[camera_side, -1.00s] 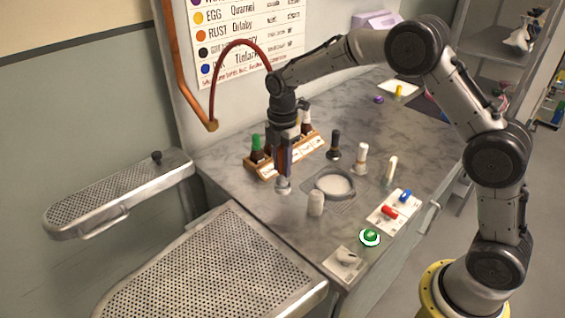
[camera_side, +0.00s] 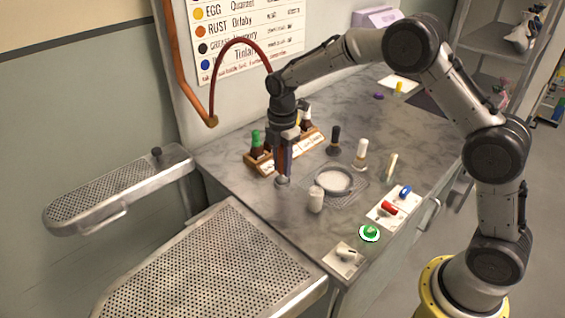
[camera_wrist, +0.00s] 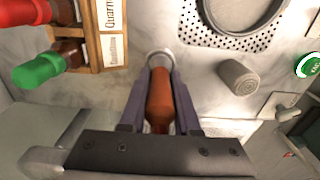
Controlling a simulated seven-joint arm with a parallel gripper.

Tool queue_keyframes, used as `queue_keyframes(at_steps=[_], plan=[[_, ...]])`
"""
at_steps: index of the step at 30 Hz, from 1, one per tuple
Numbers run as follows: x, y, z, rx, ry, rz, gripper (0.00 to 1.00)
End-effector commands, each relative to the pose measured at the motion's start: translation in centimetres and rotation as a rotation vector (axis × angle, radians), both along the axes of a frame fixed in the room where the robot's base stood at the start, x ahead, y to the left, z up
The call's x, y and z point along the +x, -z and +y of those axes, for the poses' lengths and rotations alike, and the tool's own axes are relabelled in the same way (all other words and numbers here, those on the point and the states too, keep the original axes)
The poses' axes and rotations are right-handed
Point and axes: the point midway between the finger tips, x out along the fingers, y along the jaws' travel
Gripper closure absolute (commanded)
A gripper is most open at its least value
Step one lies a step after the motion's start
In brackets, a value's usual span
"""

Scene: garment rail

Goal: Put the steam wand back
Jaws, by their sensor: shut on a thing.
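My gripper (camera_side: 284,172) is over the left part of the grey marbled counter, pointing down. In the wrist view its two fingers (camera_wrist: 160,105) are shut on the steam wand (camera_wrist: 159,100), whose orange-brown body shows between them. A pale metal ring (camera_wrist: 160,58) shows at the wand's far end; I cannot tell whether it is the wand's head or a separate holder. A dark red hose (camera_side: 240,42) arches from the copper pipe on the wall to behind my arm. Its join to the wand is hidden.
A wooden rack (camera_side: 262,163) of bottles with coloured caps stands close behind the gripper. Brushes, switches and a green button (camera_side: 369,233) are further right. Perforated boards (camera_side: 215,265) lie front left.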

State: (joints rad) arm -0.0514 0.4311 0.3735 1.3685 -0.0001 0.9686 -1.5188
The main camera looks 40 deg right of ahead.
Motion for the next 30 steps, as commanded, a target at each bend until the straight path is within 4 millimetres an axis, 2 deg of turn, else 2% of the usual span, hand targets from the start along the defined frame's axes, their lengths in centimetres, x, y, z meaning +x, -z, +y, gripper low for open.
queue_keyframes(at_steps=[8,9,14,20,24,30], plan=[[0.04,-0.05,0.0,0.0,0.0,-0.001,1.0],[0.04,-0.05,0.0,0.0,0.0,-0.001,0.63],[0.03,-0.05,0.0,0.0,0.0,-0.001,0.35],[0.01,-0.02,0.0,0.0,0.0,-0.001,0.35],[-0.02,0.03,0.0,0.0,0.0,0.001,0.15],[-0.01,0.01,0.0,0.0,0.0,0.001,0.15]])
